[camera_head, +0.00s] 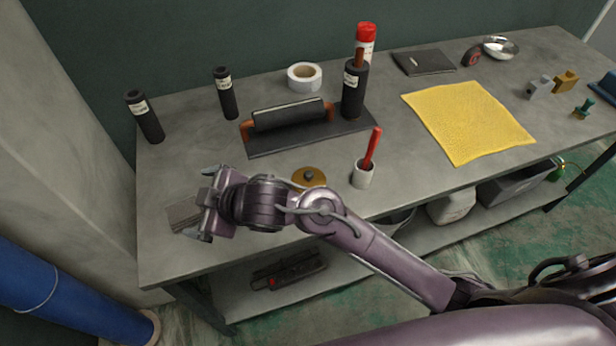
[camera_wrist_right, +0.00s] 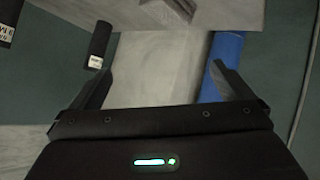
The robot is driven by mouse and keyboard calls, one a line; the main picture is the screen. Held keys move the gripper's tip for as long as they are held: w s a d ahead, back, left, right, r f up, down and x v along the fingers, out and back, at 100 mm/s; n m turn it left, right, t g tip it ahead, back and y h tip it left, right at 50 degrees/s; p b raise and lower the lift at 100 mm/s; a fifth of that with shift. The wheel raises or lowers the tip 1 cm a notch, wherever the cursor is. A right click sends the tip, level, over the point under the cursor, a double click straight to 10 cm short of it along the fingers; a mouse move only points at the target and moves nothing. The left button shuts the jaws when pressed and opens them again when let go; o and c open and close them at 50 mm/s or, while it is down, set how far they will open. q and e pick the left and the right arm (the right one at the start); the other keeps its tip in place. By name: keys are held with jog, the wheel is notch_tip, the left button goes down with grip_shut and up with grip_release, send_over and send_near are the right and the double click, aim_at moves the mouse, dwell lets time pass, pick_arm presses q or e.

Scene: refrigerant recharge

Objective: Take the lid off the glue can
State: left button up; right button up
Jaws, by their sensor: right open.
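The glue can shows as a round brass-coloured lid (camera_head: 309,180) with a dark knob near the front edge of the bench. The lid appears seated, and the can's body is mostly hidden behind my right arm. My right gripper (camera_head: 201,204) is open and empty, to the left of the can, with its fingers pointing left above the bench. My left gripper is not in view.
A white cup (camera_head: 363,179) with a red-handled tool stands right of the can. A dark tray (camera_head: 345,128) lies behind. Black cylinders (camera_head: 145,117) stand at the back left. A brownish flat pad (camera_head: 183,216) lies beneath my gripper. A yellow cloth (camera_head: 468,120) covers the right middle.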

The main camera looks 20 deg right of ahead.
jog(key=a+r+n+y, duration=0.1)
jog(key=a+n, duration=0.2)
jog(key=a, duration=0.1)
jog(key=n+g+h, duration=0.6)
jog(key=g+h, duration=0.2)
jog(key=h, duration=0.1)
send_over(309, 173)
jog(key=shift+w+f, duration=0.1)
jog(key=shift+w, duration=0.05)
jog(key=shift+d, duration=0.25)
jog(key=shift+f, duration=0.85)
jog(key=f+p, duration=0.2)
jog(key=f, duration=0.3)
jog(key=shift+s+a+p, duration=0.25)
jog(key=shift+p, duration=0.15)
jog(key=shift+f, duration=0.35)
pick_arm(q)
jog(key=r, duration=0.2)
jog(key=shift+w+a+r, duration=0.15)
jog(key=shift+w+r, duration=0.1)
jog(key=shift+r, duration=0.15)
pick_arm(e)
jog(key=c, duration=1.1)
jog(key=shift+o, duration=0.2)
